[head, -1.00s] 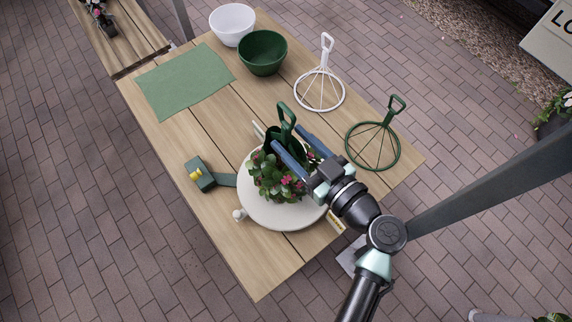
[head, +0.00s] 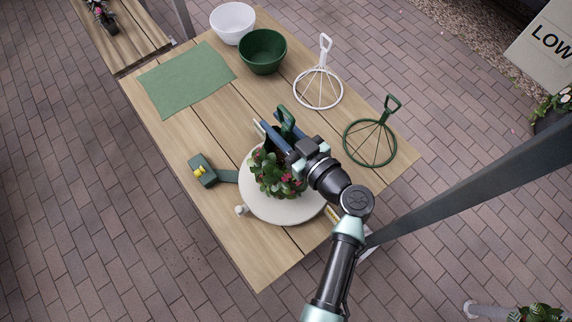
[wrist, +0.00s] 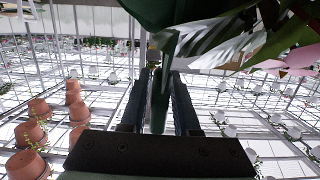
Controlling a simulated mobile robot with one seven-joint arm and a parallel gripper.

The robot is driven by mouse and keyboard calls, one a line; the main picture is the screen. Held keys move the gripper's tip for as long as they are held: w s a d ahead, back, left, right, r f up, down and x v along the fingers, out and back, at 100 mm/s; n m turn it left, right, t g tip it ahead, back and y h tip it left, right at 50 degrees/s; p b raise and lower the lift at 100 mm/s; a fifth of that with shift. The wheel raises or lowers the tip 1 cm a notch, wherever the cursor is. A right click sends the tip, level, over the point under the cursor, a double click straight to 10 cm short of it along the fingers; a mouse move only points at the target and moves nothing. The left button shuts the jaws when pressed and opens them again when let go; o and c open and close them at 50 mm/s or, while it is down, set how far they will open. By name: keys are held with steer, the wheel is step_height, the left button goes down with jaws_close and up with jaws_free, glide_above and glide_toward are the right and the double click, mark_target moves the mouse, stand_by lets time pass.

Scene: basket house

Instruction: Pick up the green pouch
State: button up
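A dark green item with a loop handle (head: 286,118), which I take for the green pouch, stands at the back of the round white planter top. My gripper (head: 268,130) reaches over the planter from the right, with its blue fingers apart beside this item. In the wrist view a dark green strip (wrist: 160,95) lies between the two dark fingers. A larger green part above it runs out of the top of the picture. Whether the fingers press on it cannot be told. The lower part of the item is hidden by my gripper and the plants.
Green (head: 372,143) and white (head: 318,88) wire stands are to the right. Bowls (head: 263,52) and a green mat (head: 186,78) are behind.

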jaws_close()
stand_by(1.0)
steer(key=shift+w+r, duration=0.1)
steer(key=shift+r, duration=0.1)
